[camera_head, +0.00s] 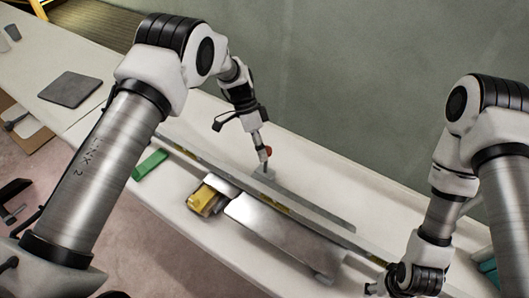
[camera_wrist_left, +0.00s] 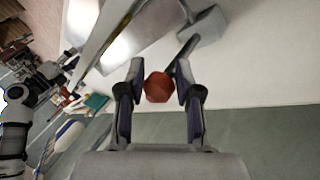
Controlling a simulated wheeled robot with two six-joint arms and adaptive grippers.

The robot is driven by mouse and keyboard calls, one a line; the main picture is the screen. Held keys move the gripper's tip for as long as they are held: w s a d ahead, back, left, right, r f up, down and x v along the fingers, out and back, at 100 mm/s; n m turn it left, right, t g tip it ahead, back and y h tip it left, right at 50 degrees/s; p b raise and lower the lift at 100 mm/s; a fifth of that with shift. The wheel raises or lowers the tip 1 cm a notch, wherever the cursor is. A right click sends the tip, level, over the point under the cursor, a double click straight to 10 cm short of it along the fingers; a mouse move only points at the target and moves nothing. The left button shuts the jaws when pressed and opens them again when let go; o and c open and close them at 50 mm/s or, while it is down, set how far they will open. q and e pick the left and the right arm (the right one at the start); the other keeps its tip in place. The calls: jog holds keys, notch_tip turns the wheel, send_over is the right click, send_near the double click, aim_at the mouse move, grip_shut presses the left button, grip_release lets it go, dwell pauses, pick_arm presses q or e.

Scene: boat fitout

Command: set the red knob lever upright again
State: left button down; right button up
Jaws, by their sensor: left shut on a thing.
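The red knob lever (camera_head: 268,150) stands up from a small grey base (camera_head: 264,173) on the white bench; I cannot tell its exact tilt. My left gripper (camera_head: 263,151) is at the knob and shut on it. In the left wrist view the round red knob (camera_wrist_left: 158,88) sits between the two fingertips (camera_wrist_left: 158,80). Its dark shaft (camera_wrist_left: 183,54) runs up and right to the grey base (camera_wrist_left: 202,28). My right gripper (camera_head: 376,289) is low at the bottom right, apart from the lever; its fingers are too small and dark to read.
A long grey rail (camera_head: 208,162) crosses the bench in front of the lever. A yellow block (camera_head: 203,200), a metal plate (camera_head: 283,237) and a green block (camera_head: 150,164) lie in front of it. A dark grey pad (camera_head: 70,89) lies far left. A wall (camera_head: 370,80) stands behind.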

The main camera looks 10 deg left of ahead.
pick_arm(q)
jog(key=shift+w+a, duration=0.15)
jog(key=shift+w, duration=0.25)
jog(key=c, duration=1.1)
grip_release()
jog(key=shift+c, duration=0.2)
jog(key=o, duration=0.3)
jog(key=shift+w+f, duration=0.1)
jog(key=shift+w, duration=0.1)
jog(key=shift+w+f, duration=0.1)
jog(key=shift+f, duration=0.05)
jog(key=v, duration=0.8)
